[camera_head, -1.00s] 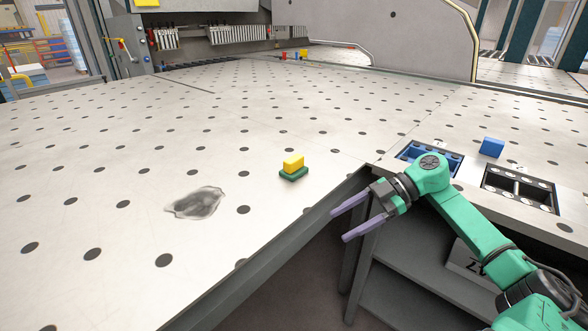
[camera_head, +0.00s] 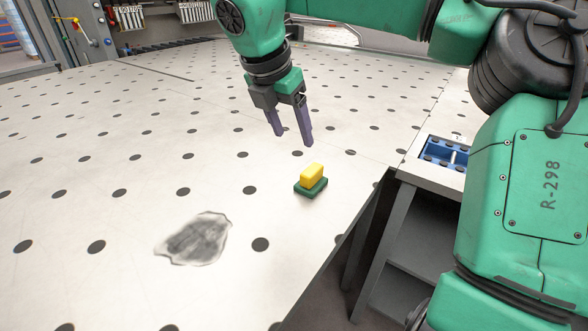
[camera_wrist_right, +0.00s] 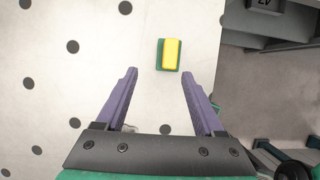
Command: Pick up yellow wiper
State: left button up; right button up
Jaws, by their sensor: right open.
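The yellow wiper (camera_head: 312,175) has a yellow block on top and a green base. It lies on the perforated white table (camera_head: 330,240) near the table's front right edge. It also shows in the right wrist view (camera_wrist_right: 172,54), ahead of the fingers and a little right of the middle between them. My right gripper (camera_head: 291,142) is open and empty, its purple fingers pointing down. It is above the table, apart from the wiper, and up and to the left of it in the head view. My left gripper is not in view.
A grey smudge (camera_head: 194,239) marks the table left of the wiper. A blue tray (camera_head: 440,152) sits in the side bench to the right. A dark gap lies beyond the table's front edge. The table around the wiper is clear.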

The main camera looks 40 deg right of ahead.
aim_at(312, 169)
jog(key=s+d+f, duration=0.1)
jog(key=s+f, duration=0.1)
jog(key=f, duration=0.1)
jog(key=d+f, duration=0.1)
jog(key=f, duration=0.1)
jog(key=shift+s+d+p, duration=0.35)
jog(key=shift+s+p, duration=0.05)
jog(key=shift+w+d+f+p, duration=0.2)
jog(key=shift+w+f, duration=0.2)
jog(key=shift+f, duration=0.2)
jog(key=shift+w+d+f+p, duration=0.1)
jog(key=shift+w+f+p, duration=0.05)
jog(key=shift+w+f, duration=0.35)
jog(key=x, duration=0.2)
jog(key=p+x, duration=0.1)
jog(key=x, duration=0.1)
jog(key=shift+s+d, duration=0.2)
jog(key=shift+f, duration=0.15)
jog(key=shift+w, duration=0.1)
jog(key=c, duration=0.3)
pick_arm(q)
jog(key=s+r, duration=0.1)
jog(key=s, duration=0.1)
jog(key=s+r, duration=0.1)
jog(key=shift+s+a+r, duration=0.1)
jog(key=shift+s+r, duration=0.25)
pick_arm(e)
grip_shut()
